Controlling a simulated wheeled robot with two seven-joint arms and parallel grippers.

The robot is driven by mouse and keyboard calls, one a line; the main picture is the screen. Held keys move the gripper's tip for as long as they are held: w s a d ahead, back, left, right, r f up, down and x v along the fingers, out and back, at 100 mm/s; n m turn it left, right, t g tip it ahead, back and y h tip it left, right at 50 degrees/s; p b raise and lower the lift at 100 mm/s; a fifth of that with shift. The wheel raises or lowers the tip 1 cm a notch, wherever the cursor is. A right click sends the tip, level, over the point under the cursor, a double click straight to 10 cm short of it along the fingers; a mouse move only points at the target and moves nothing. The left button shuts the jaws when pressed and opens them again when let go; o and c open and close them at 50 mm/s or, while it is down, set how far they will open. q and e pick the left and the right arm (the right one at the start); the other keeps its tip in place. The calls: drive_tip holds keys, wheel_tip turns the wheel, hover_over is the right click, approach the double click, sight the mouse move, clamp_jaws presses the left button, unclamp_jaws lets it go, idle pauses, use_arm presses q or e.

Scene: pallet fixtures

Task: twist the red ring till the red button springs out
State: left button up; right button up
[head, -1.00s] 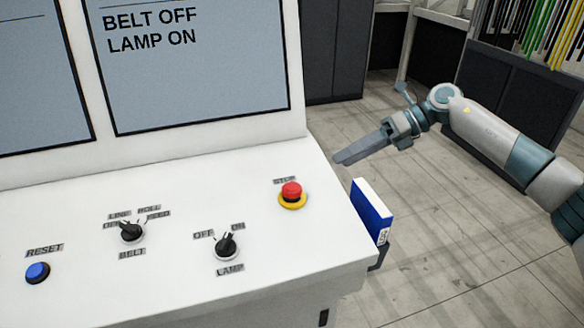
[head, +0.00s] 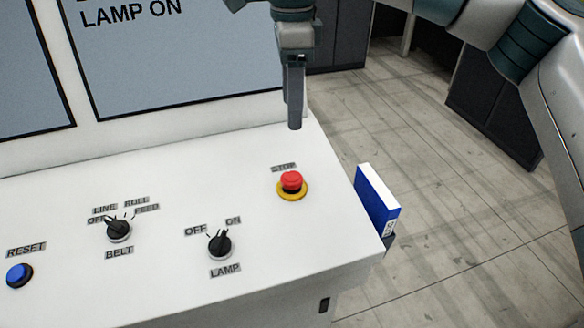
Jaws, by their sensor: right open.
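The red button (head: 291,180) labelled STOP sits on a yellow base ring (head: 292,194) near the right end of the white sloped panel. The red part is a mushroom head; I cannot make out a separate red ring. My right gripper (head: 295,127) points down above and behind the button, apart from it. Its jaws are open and empty; from this side the fingers line up and the gap does not show. My left gripper is not in view.
The white panel (head: 160,285) also carries a black LAMP knob (head: 219,246), a black BELT knob (head: 118,230) and a blue RESET button (head: 19,275). A blue and white box (head: 378,205) sits at the panel's right edge. A screen (head: 190,55) stands behind.

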drive_tip(key=shift+w+f, duration=0.1)
drive_tip(key=shift+f, duration=0.05)
drive_tip(key=p, duration=0.8)
approach(291, 177)
wheel_tip(291, 177, down, 7)
drive_tip(key=shift+f, duration=0.6)
